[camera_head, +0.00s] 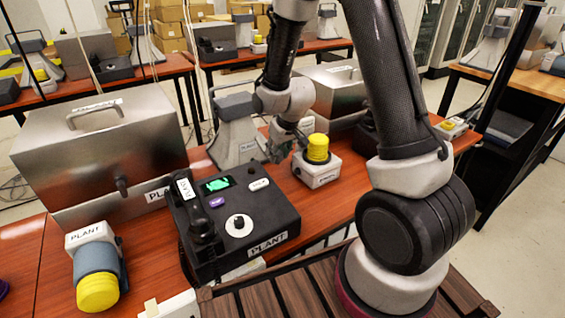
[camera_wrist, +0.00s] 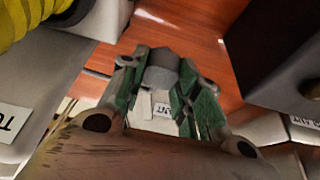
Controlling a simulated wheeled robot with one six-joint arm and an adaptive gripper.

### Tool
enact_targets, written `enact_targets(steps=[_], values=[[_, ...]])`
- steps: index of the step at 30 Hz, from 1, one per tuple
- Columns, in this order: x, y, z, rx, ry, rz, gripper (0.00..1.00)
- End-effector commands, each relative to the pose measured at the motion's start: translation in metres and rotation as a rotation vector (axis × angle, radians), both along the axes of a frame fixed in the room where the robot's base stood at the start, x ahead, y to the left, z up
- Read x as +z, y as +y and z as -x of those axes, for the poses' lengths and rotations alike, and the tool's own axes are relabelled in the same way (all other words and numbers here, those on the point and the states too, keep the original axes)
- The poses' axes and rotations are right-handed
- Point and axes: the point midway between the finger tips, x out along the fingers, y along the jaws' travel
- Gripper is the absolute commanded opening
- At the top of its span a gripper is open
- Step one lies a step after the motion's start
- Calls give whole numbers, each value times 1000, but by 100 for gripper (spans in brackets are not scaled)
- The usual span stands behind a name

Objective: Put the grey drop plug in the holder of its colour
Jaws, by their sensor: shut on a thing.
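My gripper (camera_wrist: 163,88) shows in the wrist view with green-padded fingers on both sides of a small grey piece (camera_wrist: 163,62), which looks like the grey drop plug. The fingers are shut on it near their tips. In the head view my gripper (camera_head: 281,150) hangs low over the table, between the black console (camera_head: 240,215) and a white box with a yellow cap (camera_head: 318,150). The plug cannot be made out clearly there. A pale surface with a label (camera_wrist: 163,110) shows between the fingers in the wrist view. I cannot make out a grey holder.
A steel case (camera_head: 100,150) stands at the left, with a yellow-capped unit (camera_head: 97,285) before it. In the wrist view, yellow ribs (camera_wrist: 25,20) and a dark box (camera_wrist: 275,55) flank my gripper. Some red tabletop (camera_wrist: 190,35) is bare.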

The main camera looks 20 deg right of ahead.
Motion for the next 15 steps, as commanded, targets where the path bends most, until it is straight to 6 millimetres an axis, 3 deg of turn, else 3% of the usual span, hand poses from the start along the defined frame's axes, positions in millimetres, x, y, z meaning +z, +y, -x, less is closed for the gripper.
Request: enact_targets(steps=[9, 15], values=[[-43, 0, 0, 1, 2, 2, 7], [-48, 0, -1, 0, -2, 1, 7]])
